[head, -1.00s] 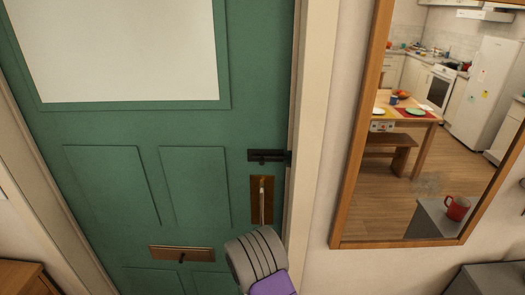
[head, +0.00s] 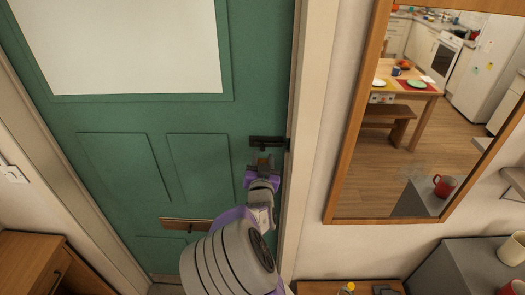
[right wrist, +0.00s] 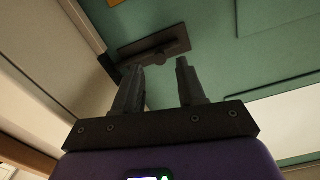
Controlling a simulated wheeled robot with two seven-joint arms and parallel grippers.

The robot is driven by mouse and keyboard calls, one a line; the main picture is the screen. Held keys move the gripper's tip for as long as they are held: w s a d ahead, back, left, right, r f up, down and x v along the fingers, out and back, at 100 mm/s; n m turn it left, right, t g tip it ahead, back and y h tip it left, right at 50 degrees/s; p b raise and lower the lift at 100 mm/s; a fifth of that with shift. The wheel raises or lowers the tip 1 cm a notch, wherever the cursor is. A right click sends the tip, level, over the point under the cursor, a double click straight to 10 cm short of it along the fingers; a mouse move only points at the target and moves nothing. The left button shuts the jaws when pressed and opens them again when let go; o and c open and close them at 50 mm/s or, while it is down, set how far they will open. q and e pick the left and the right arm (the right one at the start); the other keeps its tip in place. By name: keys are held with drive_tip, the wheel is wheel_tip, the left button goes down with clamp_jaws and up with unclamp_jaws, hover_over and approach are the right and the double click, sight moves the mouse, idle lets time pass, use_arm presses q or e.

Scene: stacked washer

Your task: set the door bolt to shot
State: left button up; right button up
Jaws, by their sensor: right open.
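The dark door bolt (head: 267,142) lies level on the green door (head: 110,120), by its right edge. Its right end is close to the door frame; I cannot tell how far the bar is slid. My right gripper (head: 262,162) is just below the bolt in the head view and covers most of the brass handle plate there. In the right wrist view the two fingers (right wrist: 160,68) are apart and empty, pointing at the bolt (right wrist: 158,46) and its small knob. I cannot tell whether they touch it. My left gripper is not in view.
A brass letter slot (head: 186,225) sits lower on the door. A wood-framed mirror (head: 335,160) hangs right of the door frame (head: 307,120) and reflects a kitchen. A wooden cabinet (head: 30,265) stands at lower left. A grey surface with a pale mug (head: 513,249) is at lower right.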

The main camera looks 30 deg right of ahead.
sight(263, 151)
drive_tip(key=shift+x, duration=2.05)
drive_tip(key=shift+c, duration=0.4)
clamp_jaws()
